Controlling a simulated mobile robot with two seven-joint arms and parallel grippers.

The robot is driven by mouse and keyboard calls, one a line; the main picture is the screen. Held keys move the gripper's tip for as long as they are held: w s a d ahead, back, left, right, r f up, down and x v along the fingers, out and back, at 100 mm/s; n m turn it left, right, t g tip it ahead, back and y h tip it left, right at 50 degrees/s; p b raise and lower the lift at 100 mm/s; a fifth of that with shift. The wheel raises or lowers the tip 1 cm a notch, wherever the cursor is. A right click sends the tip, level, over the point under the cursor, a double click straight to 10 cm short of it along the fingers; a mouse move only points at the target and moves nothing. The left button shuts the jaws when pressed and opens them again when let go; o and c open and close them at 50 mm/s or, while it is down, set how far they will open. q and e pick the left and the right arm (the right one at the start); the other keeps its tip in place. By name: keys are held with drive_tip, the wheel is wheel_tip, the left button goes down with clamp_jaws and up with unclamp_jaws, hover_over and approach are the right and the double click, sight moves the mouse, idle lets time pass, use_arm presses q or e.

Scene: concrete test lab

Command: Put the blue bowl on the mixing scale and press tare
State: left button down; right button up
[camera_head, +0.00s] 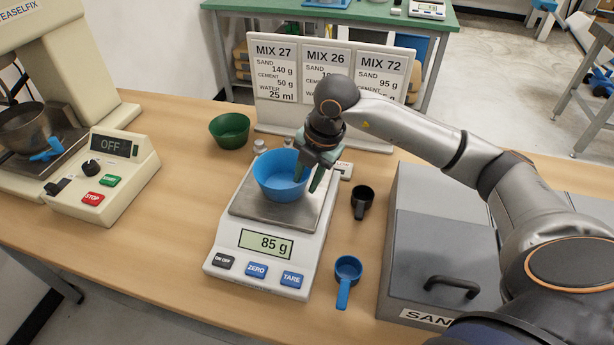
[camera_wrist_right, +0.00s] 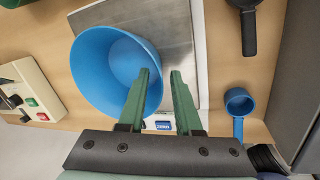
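The blue bowl (camera_head: 281,179) sits upright on the steel plate (camera_head: 245,206) of the mixing scale (camera_head: 230,234), whose display (camera_head: 266,243) reads 85 g. The blue TARE button (camera_head: 292,280) is at the scale's front right, with ZERO beside it. My right gripper (camera_head: 309,177) is at the bowl's right rim with its green fingers pointing down. In the right wrist view, its fingers (camera_wrist_right: 163,74) are apart, one over the bowl (camera_wrist_right: 108,70) near its rim and one outside over the plate. I cannot tell whether either touches the bowl. My left gripper is out of view.
A black cup (camera_head: 362,201) and a blue scoop (camera_head: 347,277) lie right of the scale, beside the grey sand bin (camera_head: 440,260). A green bowl (camera_head: 229,130) and the recipe board (camera_head: 270,115) stand behind. A mixer control box (camera_head: 104,172) is left, with bare table between.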

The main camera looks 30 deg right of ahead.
drive_tip(key=shift+r, duration=0.1)
drive_tip(key=shift+r, duration=0.25)
drive_tip(key=v, duration=1.1)
drive_tip(key=shift+r, duration=0.35)
drive_tip(key=shift+s+f, duration=0.1)
drive_tip(key=shift+s, duration=0.05)
